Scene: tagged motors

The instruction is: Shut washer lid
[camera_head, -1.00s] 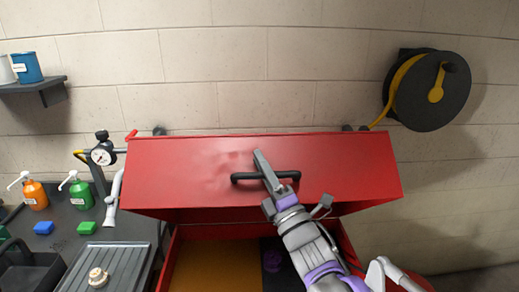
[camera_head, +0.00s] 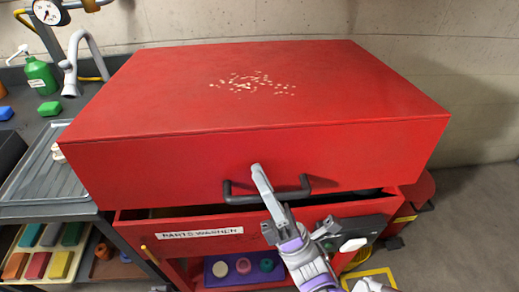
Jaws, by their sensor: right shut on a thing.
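The red washer lid (camera_head: 160,166) is tilted far down over the red parts washer (camera_head: 150,228), with its top face showing. A dark gap shows between the lid's front edge and the washer's rim. The black lid handle (camera_head: 238,198) is on the lid's front face. My right gripper (camera_head: 262,180) is shut on the handle, near its middle. The washer's inside is almost wholly hidden by the lid. My left gripper is not in view.
A bench with a grey drain tray (camera_head: 40,182), a green bottle (camera_head: 40,76) and a grey faucet (camera_head: 72,66) stands at the left. Colored blocks sit on a shelf below it. A purple tray (camera_head: 222,280) with small cups is under the washer. Open floor lies at the right.

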